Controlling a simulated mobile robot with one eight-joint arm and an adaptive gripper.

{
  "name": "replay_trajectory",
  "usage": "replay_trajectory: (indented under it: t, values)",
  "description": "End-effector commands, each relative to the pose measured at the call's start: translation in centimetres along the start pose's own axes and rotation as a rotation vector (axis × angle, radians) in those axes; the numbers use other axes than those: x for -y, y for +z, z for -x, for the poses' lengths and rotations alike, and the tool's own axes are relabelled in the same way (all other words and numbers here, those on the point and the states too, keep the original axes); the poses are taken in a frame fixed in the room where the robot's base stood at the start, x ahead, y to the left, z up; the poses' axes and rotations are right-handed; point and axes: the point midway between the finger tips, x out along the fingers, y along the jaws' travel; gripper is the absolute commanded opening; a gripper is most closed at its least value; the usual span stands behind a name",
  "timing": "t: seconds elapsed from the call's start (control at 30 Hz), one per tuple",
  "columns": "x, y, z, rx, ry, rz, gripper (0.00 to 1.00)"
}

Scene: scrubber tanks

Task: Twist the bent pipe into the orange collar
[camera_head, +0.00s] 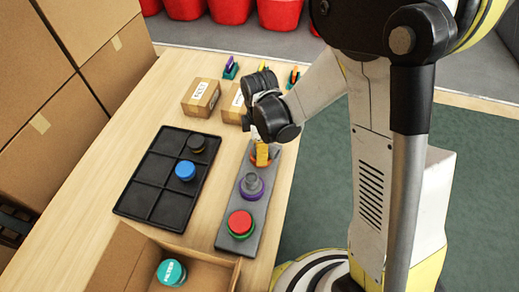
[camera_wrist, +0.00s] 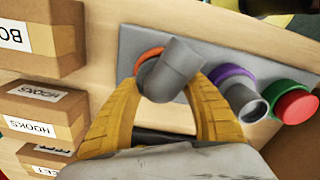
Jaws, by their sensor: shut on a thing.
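The bent pipe (camera_wrist: 172,70) is a grey elbow in the wrist view, between the two yellow fingers of my gripper (camera_wrist: 165,100). My gripper is shut on it. The orange collar (camera_wrist: 147,55) shows as an arc around the pipe's lower end on the grey plate (camera_wrist: 140,37). I cannot tell how deep the pipe sits in it. In the head view my gripper (camera_head: 260,155) is over the far end of the grey plate (camera_head: 232,211), and the pipe is mostly hidden. A sliver of the orange collar (camera_head: 274,151) shows beside the fingers.
On the plate, a purple collar (camera_head: 251,187) holds a grey pipe, and a red cap (camera_head: 240,222) sits on a green collar. Left is a black tray (camera_head: 131,199) with a blue cap (camera_head: 185,170) and a dark cap (camera_head: 196,143). Cardboard boxes (camera_head: 200,97) stand behind.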

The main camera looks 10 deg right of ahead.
Motion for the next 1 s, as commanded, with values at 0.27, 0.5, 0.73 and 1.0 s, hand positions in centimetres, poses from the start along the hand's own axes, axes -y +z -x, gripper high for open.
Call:
replay_trajectory:
  t: [0.27, 0.5, 0.73, 1.0]
  values:
    - [-0.03, 0.0, 0.0, 0.0, 0.0, -0.036, 0.19]
    - [-0.1, 0.01, 0.0, 0.001, 0.0, -0.167, 0.19]
    - [-0.1, 0.01, 0.0, 0.001, 0.0, -0.164, 0.19]
    - [-0.09, 0.01, -0.08, 0.001, 0.0, -0.164, 0.19]
